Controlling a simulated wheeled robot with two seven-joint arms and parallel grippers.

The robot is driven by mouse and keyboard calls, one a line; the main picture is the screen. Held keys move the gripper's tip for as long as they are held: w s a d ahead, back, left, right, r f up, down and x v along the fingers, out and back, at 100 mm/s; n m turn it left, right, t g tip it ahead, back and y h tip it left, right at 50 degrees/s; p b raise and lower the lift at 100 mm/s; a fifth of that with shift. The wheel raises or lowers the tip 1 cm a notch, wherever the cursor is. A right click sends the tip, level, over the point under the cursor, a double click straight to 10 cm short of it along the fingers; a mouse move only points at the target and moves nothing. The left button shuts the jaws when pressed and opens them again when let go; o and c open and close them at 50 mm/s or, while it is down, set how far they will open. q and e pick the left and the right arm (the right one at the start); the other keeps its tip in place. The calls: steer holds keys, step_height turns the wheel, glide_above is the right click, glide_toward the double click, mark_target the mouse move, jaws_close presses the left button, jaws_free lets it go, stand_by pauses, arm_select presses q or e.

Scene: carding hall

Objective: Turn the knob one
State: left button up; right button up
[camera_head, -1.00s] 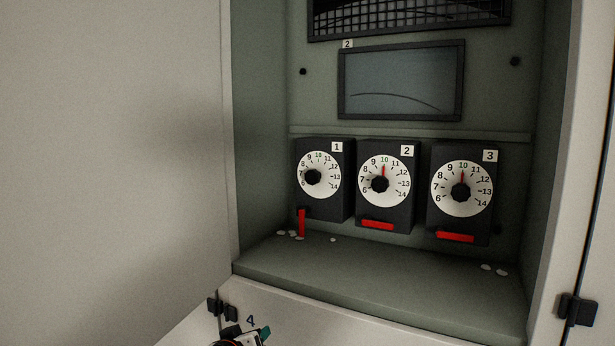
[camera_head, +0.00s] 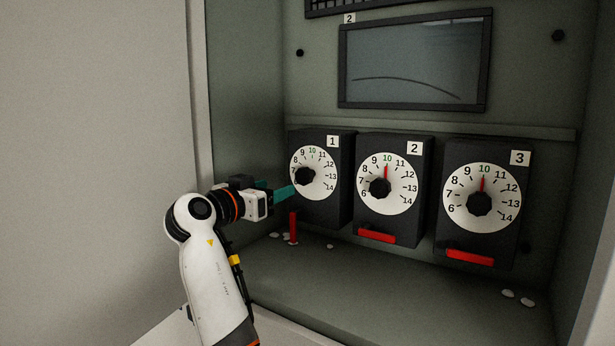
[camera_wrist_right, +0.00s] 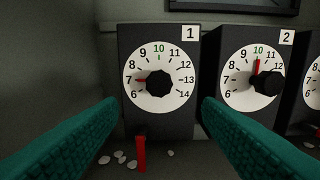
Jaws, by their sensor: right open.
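Knob one (camera_head: 306,175) is a black knob on the white dial of the box labelled 1, at the left of a row of three. In the right wrist view the same knob (camera_wrist_right: 159,82) has a red pointer aimed left, between 6 and 8 near 7. The 10 on this dial is green. A red lever (camera_head: 293,227) hangs straight down below box one. My right gripper (camera_head: 284,193) is just in front of box one, to the lower left of the knob. Its teal fingers (camera_wrist_right: 160,130) are open and empty, apart from the knob. My left gripper is not in view.
Box two (camera_head: 388,185) and box three (camera_head: 481,200) stand to the right, pointers near 10, red levers lying nearly level. A dark screen (camera_head: 415,62) hangs above. Pale bits (camera_head: 511,293) lie on the cabinet floor. The cabinet's left wall is close to my arm.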

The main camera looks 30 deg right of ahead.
mark_target(301, 178)
steer(key=p+x, duration=0.3)
steer(key=x, duration=0.6)
steer(key=shift+w+d+r+p, duration=0.1)
steer(key=shift+p, duration=0.25)
steer(key=shift+w+d, duration=0.25)
steer(key=shift+d, duration=0.25)
steer(key=shift+w+d, duration=0.1)
steer(key=shift+d, duration=0.05)
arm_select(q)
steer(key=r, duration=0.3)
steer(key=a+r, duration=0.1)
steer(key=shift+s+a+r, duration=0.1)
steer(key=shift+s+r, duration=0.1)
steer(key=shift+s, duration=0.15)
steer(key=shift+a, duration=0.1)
